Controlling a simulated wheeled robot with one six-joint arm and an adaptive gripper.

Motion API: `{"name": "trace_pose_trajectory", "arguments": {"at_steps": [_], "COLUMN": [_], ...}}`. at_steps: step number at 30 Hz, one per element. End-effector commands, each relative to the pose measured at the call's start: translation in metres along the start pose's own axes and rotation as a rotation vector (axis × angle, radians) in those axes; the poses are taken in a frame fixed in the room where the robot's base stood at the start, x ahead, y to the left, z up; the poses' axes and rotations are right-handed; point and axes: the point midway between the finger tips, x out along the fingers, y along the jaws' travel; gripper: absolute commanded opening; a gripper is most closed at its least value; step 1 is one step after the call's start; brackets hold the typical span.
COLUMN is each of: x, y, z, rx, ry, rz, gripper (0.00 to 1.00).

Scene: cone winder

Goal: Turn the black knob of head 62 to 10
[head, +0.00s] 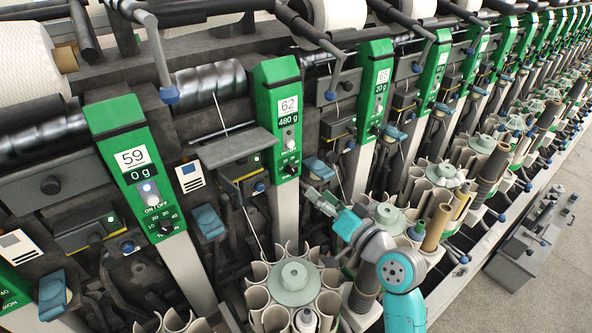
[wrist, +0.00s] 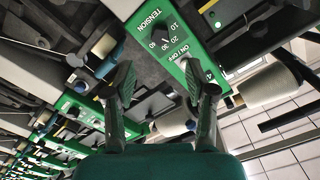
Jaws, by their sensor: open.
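Head 62 is a green panel (head: 276,90) in the head view, with a "62" label, a "480 g" display and a lit white button. Its black knob (head: 291,169) sits near the panel's lower end, just below the dial numbers. My gripper (head: 319,197) is below and right of that knob, apart from it. In the wrist view my gripper (wrist: 158,80) is open and empty, its two fingers well apart. Beyond the fingertips a green panel shows a black knob (wrist: 160,33) amid 10, 20, 30, 40 and "TENSION". No head number is readable there; the knob's pointer is too small to tell.
Head 59 (head: 134,160) stands at the left with its own knob. A grey plate (head: 236,148) juts out left of head 62. A carousel of cream tubes (head: 293,284) stands below. More green heads recede to the right.

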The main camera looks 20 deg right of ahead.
Motion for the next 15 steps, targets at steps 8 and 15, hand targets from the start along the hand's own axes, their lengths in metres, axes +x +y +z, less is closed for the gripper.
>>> {"name": "trace_pose_trajectory", "arguments": {"at_steps": [8,15], "x": [0.045,0.083], "y": [-0.001,-0.001], "z": [0.0,0.0], "rx": [-0.001,-0.001], "ry": [-0.001,0.0], "rz": [-0.002,-0.001], "gripper": [0.56,0.56]}}
